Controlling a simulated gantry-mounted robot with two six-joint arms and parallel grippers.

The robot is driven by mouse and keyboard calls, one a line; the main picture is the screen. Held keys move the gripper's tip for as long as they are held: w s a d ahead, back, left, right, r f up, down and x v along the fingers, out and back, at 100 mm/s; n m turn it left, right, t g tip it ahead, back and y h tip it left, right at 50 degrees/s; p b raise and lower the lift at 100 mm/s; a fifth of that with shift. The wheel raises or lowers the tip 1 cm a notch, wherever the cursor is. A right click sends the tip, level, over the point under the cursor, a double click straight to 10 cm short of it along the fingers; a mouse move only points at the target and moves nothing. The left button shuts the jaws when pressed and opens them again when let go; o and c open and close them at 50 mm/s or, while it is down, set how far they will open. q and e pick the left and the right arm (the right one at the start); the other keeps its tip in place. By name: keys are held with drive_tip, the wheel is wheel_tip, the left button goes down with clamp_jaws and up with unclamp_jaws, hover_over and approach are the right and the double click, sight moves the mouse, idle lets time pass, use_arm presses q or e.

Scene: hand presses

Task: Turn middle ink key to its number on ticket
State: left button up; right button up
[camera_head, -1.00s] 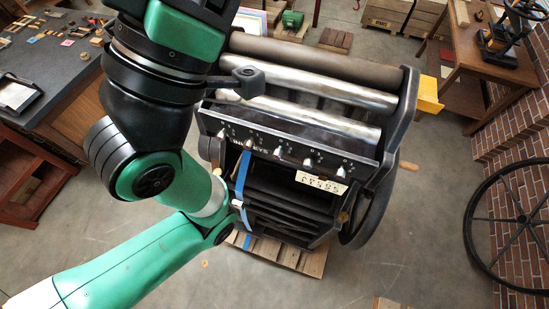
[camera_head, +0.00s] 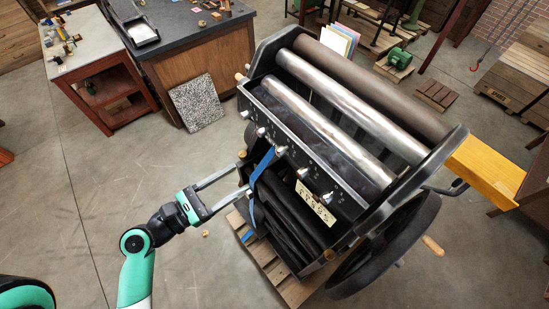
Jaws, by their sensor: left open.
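The press (camera_head: 345,180) stands on a pallet in the middle of the view. A row of several small pale ink keys runs along its dark front rail. The middle ink key (camera_head: 281,150) sits near the top of a blue strap (camera_head: 259,172). A cream ticket (camera_head: 316,205) with dark figures hangs below the right-hand keys; its figures are too small to read surely. My left gripper (camera_head: 243,178) is open, its two long fingers apart and pointing right at the press's left side, below and left of the middle key. Nothing shows between them. My right gripper is out of view.
A yellow part (camera_head: 487,172) juts from the press's right side, above a large dark wheel (camera_head: 385,245). The pallet (camera_head: 270,262) sticks out below the press. A dark-topped counter (camera_head: 190,40) and a red-brown bench (camera_head: 110,90) stand behind at left.

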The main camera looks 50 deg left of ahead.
sight(277, 153)
use_arm(q)
drive_tip(key=w, duration=0.4)
drive_tip(key=w+p, duration=0.1)
drive_tip(key=w, duration=0.3)
drive_tip(key=w+d, duration=0.1)
drive_tip(key=w, duration=0.2)
drive_tip(key=shift+w, duration=0.4)
clamp_jaws()
